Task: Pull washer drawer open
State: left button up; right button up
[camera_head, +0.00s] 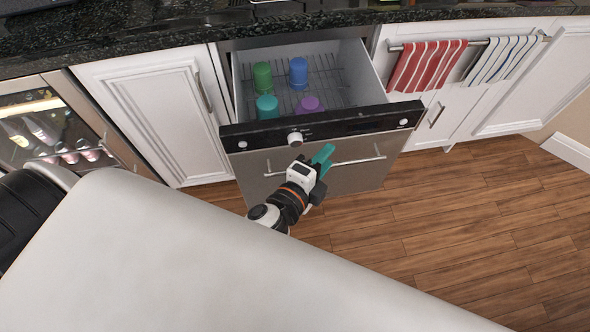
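The washer (352,180) is a steel-fronted appliance under the counter. Its top drawer is pulled well out, with a black front panel (350,124) and a round knob. Several coloured cups stand on the rack inside the drawer (366,84). A long bar handle (362,161) runs across the steel front below the panel. My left gripper (323,160), with teal fingers, is in front of this bar, near its middle. I cannot tell whether its fingers touch the bar or how far apart they are. My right gripper is not in view.
White cabinets (150,100) flank the washer. A rail on the right cabinet carries a red striped towel (428,66) and a white striped towel (502,60). A glass-fronted cooler (50,130) is at left. The dark countertop (130,35) runs behind. Wooden floor (470,230) is clear at right.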

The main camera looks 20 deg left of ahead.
pick_arm(q)
jog(key=f+b+v, duration=0.2)
jog(key=b+v, duration=0.1)
jog(key=v, duration=0.8)
jog(key=shift+s+r+b, duration=0.35)
jog(key=shift+s+b, duration=0.05)
jog(key=shift+s, duration=0.05)
dwell(0.4)
